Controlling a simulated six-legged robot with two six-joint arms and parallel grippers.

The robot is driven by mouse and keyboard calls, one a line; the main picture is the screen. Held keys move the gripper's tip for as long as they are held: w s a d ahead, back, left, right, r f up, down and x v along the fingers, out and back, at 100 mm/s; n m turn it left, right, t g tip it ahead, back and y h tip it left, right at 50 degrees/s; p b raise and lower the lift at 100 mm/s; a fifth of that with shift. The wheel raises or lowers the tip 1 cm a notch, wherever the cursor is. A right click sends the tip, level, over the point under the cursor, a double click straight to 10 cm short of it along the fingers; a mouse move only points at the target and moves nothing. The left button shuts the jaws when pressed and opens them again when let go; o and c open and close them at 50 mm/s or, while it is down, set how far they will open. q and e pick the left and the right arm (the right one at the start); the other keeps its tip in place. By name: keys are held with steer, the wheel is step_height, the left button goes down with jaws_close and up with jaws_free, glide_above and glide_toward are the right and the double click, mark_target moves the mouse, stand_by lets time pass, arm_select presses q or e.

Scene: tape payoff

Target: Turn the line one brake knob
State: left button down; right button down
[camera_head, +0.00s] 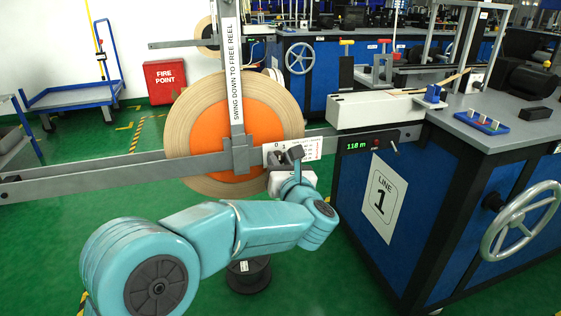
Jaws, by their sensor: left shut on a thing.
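The line one brake knob (293,154) is a small dark grey part on the front of the grey arm beam, beside a white scale plate (308,148). The big tape reel (183,120), tan with an orange centre, is just left of it. My left gripper (292,168) comes up from below and is shut on the knob. The wrist hides the fingers' lower parts, and the knob's setting is too small to read. My right gripper is not in view.
The blue bench marked LINE 1 (384,197) stands close on the right, with a green "118 m" display (357,146) and a handwheel (521,222). A black spool (248,275) stands on the floor under my left arm.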

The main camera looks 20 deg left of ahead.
arm_select(q)
steer(key=shift+m, duration=0.3)
steer(key=m, duration=0.2)
steer(key=shift+m, duration=0.4)
steer(key=m, duration=0.4)
steer(key=shift+m+p, duration=0.3)
steer(key=shift+p, duration=0.1)
steer(key=m+p, duration=0.2)
steer(key=m, duration=0.2)
steer(key=shift+d+r, duration=0.1)
steer(key=m+p, duration=0.2)
steer(key=m, duration=0.2)
steer(key=shift+f+m+p, duration=0.2)
steer(key=shift+m+p, duration=0.25)
steer(key=shift+m, duration=0.35)
steer(key=c, duration=0.8)
jaws_free()
steer(key=shift+c, duration=0.2)
